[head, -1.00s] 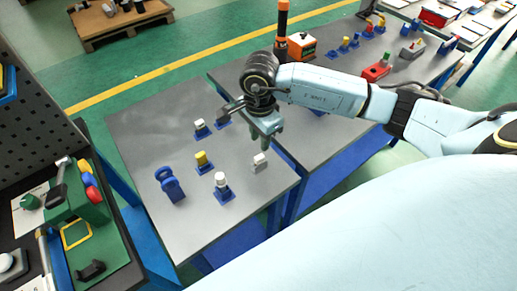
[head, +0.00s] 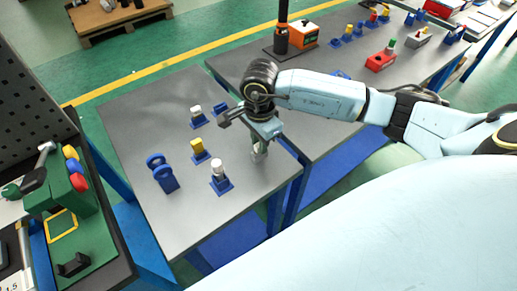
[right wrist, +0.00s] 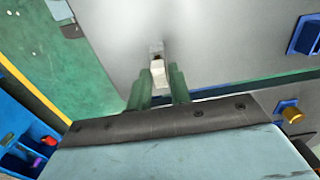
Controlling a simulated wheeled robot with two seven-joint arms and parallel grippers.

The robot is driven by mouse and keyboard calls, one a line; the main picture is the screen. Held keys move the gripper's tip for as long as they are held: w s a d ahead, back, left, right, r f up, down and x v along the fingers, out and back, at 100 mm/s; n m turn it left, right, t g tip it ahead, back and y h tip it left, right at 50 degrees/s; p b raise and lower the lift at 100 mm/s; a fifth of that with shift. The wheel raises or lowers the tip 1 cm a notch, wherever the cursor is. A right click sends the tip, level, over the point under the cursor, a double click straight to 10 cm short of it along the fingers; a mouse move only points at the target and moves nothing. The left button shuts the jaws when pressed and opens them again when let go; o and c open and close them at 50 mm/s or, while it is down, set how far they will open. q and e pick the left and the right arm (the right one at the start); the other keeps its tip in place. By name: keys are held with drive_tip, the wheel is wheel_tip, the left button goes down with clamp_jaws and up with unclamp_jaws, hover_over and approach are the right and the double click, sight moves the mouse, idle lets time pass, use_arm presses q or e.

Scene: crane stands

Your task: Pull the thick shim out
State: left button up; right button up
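A small grey holder with a pale block upright in it stands near the table's front right edge. In the head view my right gripper (head: 260,152) is down over this spot and hides most of it. In the right wrist view the pale block (right wrist: 158,72) sits between the two green fingers of that gripper (right wrist: 160,88), with the grey holder (right wrist: 155,48) just beyond. The fingers are close on both sides; I cannot tell whether they press on it. I cannot tell for sure that this pale block is the thick shim. My left gripper is not in view.
On the same grey table (head: 150,108) stand a blue holder with a white piece (head: 217,168), one with a yellow piece (head: 197,146), another white-topped one (head: 195,110), and a blue ringed stand (head: 162,175). A second table behind holds an orange box (head: 303,33).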

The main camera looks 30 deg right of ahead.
clamp_jaws()
drive_tip(key=shift+r, duration=0.15)
drive_tip(key=shift+r+p, duration=1.05)
drive_tip(key=shift+r, duration=0.55)
drive_tip(key=shift+r+p, duration=0.85)
drive_tip(key=shift+r, duration=0.55)
